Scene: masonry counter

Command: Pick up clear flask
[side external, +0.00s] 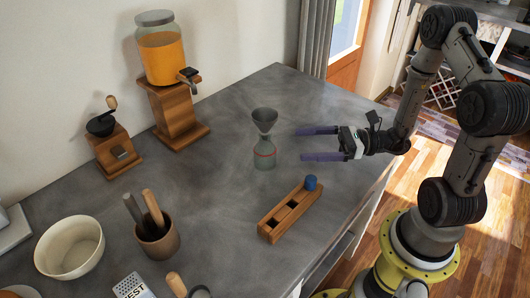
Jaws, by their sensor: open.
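The clear flask (264,158) stands upright on the grey counter, with a red line around its body. A grey funnel (265,119) sits in its top. My gripper (300,144) is open, to the right of the flask, with its two purple fingers pointing left toward it. The fingertips are apart from the flask, and nothing shows between them.
A wooden block (270,235) with square holes and a blue piece (311,183) lies in front of the flask. A juice dispenser (160,50) and coffee grinder (108,150) stand behind left. A utensil pot (158,243) and cream bowl (68,248) are at front left.

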